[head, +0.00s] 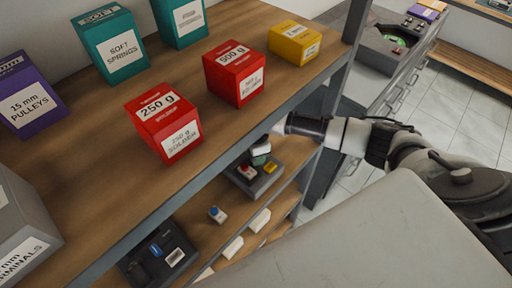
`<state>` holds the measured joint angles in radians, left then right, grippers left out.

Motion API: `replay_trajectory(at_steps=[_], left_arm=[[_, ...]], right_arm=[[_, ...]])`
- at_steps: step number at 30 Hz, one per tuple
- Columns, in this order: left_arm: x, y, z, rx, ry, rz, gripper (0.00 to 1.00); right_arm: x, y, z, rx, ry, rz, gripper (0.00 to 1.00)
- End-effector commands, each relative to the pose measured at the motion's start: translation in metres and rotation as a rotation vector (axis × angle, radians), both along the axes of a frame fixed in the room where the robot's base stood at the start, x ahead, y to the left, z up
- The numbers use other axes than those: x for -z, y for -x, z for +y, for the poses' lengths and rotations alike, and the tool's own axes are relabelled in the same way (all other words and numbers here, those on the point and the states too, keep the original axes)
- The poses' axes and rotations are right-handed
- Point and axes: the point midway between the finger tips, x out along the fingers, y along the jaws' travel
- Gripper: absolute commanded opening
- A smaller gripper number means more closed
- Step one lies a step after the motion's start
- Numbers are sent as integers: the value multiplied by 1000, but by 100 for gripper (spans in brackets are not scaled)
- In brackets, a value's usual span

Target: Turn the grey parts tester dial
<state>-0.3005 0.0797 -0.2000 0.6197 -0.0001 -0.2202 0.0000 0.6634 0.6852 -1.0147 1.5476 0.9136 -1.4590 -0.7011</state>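A grey device (265,184) sits on the lower shelf, with small red, yellow and green-and-white parts on it. It may be the grey parts tester, but I cannot read a label, and no dial is clear at this size. My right arm comes in from the right, and its gripper (279,128) points left, beside the upper shelf's front edge and above the grey device. It looks apart from the device. Its fingers are too small and dark to tell open from shut. My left gripper is not in view.
The upper shelf (215,125) holds red boxes (164,124), a yellow box (294,43), teal boxes (110,45) and a purple box (30,95). A black device (158,255) and a small blue-topped item (217,214) are lower. A grey cabinet (385,50) stands behind; tiled floor (460,120) is clear.

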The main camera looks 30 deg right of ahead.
Motion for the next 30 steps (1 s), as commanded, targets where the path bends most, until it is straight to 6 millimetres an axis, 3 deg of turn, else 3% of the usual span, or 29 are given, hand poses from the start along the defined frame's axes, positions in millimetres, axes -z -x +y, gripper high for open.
replay_trajectory(at_steps=[6,21,22,24,30], left_arm=[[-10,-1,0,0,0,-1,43],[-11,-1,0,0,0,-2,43],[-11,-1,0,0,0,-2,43],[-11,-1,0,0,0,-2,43],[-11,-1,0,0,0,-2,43]], right_arm=[[-2,0,1,68,-2,-1,14],[-1,-1,0,88,-1,-3,14],[-1,-1,0,88,-1,-3,39],[-1,-1,0,88,-1,-3,48],[0,-1,0,87,-1,-2,48]])
